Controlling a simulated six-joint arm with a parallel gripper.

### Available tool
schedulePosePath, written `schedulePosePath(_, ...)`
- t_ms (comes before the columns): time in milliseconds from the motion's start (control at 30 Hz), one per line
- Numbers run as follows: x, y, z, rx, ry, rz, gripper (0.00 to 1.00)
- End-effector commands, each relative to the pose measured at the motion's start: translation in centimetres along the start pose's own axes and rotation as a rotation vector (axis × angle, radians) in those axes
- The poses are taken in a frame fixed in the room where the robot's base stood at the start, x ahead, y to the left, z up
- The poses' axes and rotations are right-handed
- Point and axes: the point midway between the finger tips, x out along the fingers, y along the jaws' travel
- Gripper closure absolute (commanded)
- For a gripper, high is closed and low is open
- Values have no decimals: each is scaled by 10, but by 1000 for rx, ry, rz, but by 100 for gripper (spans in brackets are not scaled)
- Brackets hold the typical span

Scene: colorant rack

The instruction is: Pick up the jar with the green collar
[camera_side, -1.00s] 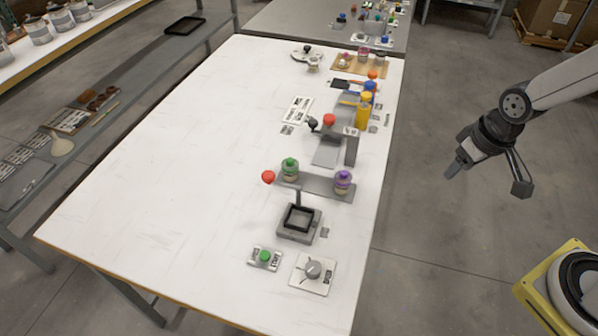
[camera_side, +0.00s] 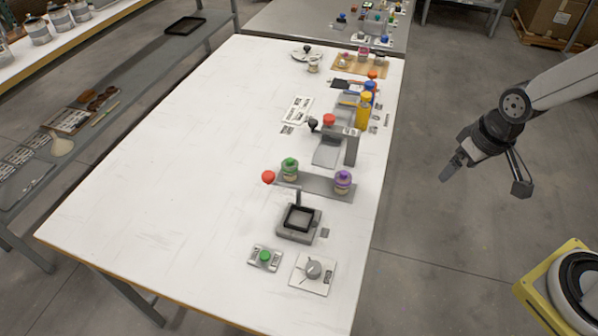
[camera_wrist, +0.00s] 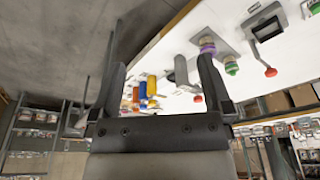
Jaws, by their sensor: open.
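The jar with the green collar (camera_side: 290,168) stands upright on the left end of a grey rack plate (camera_side: 318,185) on the white table. A jar with a purple collar (camera_side: 343,181) stands on the plate's right end. In the wrist view the green-collared jar (camera_wrist: 231,66) shows at the upper right, beyond the purple one (camera_wrist: 207,45). My gripper (camera_side: 449,172) hangs in the air to the right of the table, well apart from both jars. Its two fingers (camera_wrist: 161,75) are spread and hold nothing.
A red-knobbed lever (camera_side: 268,177) rises close beside the green-collared jar, from a device with a black square frame (camera_side: 299,218). A green button (camera_side: 264,256) and a dial (camera_side: 313,270) sit in front. Yellow and blue bottles (camera_side: 364,110) stand farther back. The table's left half is clear.

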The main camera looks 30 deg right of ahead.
Motion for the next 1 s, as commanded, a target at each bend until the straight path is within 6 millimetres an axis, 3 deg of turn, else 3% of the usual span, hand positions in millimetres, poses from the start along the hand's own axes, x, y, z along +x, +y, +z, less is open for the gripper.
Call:
schedulePosePath(367, 10, -8, -7, 132, -55, -42, 0)
schedulePosePath(667, 37, -37, -28, 504, -211, -169, 0)
schedulePosePath(1000, 74, -81, -66, 964, -407, -358, 0)
